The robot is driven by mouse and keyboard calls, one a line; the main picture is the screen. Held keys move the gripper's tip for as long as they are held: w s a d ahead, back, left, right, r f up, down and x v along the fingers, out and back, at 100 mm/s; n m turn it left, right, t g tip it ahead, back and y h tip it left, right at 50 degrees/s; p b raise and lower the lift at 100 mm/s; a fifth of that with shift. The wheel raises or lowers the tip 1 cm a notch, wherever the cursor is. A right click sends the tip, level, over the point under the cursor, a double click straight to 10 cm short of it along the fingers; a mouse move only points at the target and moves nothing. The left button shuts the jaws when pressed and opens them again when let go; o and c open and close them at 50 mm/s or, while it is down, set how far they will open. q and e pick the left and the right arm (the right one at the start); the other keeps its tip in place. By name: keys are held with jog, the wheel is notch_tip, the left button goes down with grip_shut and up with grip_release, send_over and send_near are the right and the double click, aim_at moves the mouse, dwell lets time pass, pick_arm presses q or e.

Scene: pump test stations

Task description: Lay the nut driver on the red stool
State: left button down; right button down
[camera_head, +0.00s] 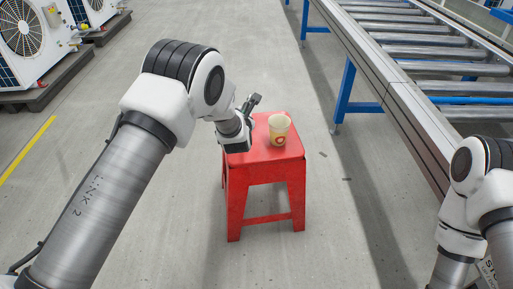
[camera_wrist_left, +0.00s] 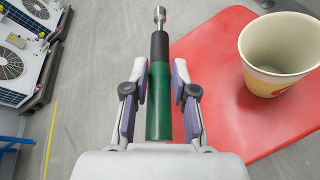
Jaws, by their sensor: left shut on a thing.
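The nut driver (camera_wrist_left: 160,112) has a green handle, a dark collar and a metal socket end. It lies lengthwise between the fingers of my left gripper (camera_wrist_left: 160,75), which is shut on it. In the left wrist view its tip points away from the palm, over grey floor just left of the stool's edge. The red stool (camera_head: 264,160) stands upright in the middle of the head view. My left gripper (camera_head: 250,108) is at the left side of its seat there; the driver is hard to make out in that view. My right gripper is out of view.
A paper cup (camera_head: 279,129) stands on the right part of the stool seat, beside the gripper; it also shows in the left wrist view (camera_wrist_left: 275,55). A roller conveyor (camera_head: 405,110) runs along the right. Fan units (camera_head: 25,40) stand at the back left.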

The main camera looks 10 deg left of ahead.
pick_arm(q)
notch_tip(320, 180, down, 9)
jog(key=b, duration=0.3)
jog(key=shift+f, duration=0.15)
jog(key=c, duration=0.9)
grip_release()
jog(key=shift+f, duration=0.1)
jog(key=shift+c, duration=0.2)
jog(key=shift+d, duration=0.1)
